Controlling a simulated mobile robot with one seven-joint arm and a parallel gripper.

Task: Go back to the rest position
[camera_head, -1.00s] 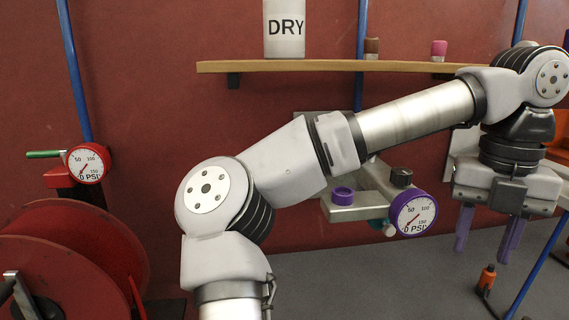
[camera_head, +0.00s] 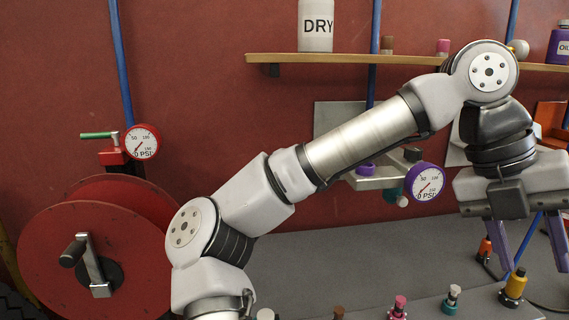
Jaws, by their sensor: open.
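My gripper (camera_head: 528,252) hangs at the right side of the head view, pointing down, with its two purple fingers spread apart. Nothing shows between the fingers. My arm reaches from the lower left up to a high elbow-like joint at the upper right, then down to the gripper. The gripper is above the grey bench (camera_head: 330,250), near a small orange-topped fitting (camera_head: 486,246) and a yellow fitting (camera_head: 514,285). I cannot tell how far the fingertips are from these.
A shelf (camera_head: 330,58) on the red wall carries a DRY canister (camera_head: 316,26) and small bottles. A purple gauge (camera_head: 425,182) sits behind my forearm. A red hose reel (camera_head: 60,245) and a red gauge (camera_head: 142,141) stand left. Several small knobs line the bench front.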

